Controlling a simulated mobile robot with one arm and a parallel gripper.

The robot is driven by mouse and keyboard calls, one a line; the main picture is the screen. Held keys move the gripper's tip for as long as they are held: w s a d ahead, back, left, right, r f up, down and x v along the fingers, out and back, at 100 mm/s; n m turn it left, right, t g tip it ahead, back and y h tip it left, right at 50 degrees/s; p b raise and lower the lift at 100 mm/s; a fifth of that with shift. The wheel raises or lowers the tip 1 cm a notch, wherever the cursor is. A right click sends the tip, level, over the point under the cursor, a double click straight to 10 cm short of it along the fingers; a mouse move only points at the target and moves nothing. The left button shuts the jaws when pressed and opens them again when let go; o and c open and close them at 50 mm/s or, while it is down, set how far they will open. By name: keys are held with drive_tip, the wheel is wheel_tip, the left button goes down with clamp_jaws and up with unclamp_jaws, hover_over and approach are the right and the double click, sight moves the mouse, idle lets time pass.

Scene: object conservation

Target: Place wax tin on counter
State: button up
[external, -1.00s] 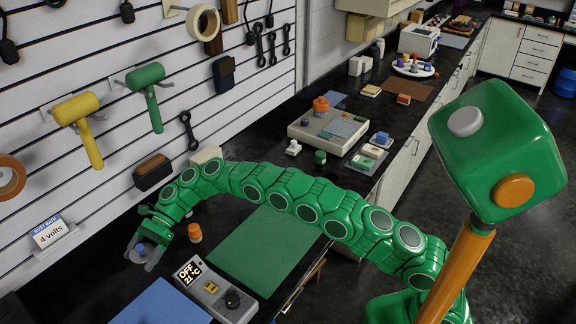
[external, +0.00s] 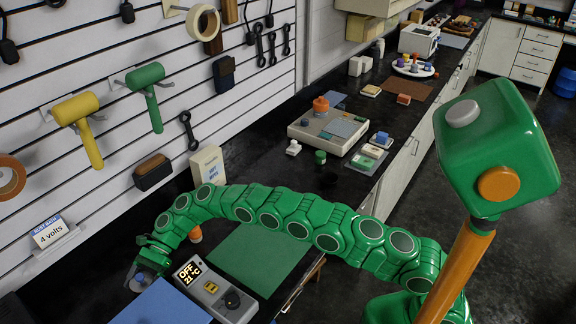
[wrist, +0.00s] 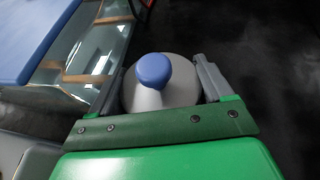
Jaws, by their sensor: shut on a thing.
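My gripper (external: 142,278) is low at the left end of the black counter (external: 262,137), near the blue mat's corner. It is shut on a grey, rounded piece with a blue knob (wrist: 152,72); the knob is on top and the piece sits between the two grey fingers in the wrist view. Its lower part is hidden, and no label shows that it is the wax tin. I cannot tell whether it touches the counter.
A blue mat (external: 165,305) lies beside the gripper, with a grey meter reading 21 °C (external: 210,290) and a green mat (external: 258,258) to its right. A small orange jar (external: 196,235) stands partly behind my arm. A white labelled box (external: 208,163) stands by the wall.

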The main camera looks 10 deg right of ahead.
drive_tip(key=shift+f, duration=1.15)
drive_tip(key=o, duration=1.3)
drive_tip(key=shift+f, duration=0.1)
drive_tip(key=shift+w, duration=0.1)
drive_tip(key=v, duration=1.2)
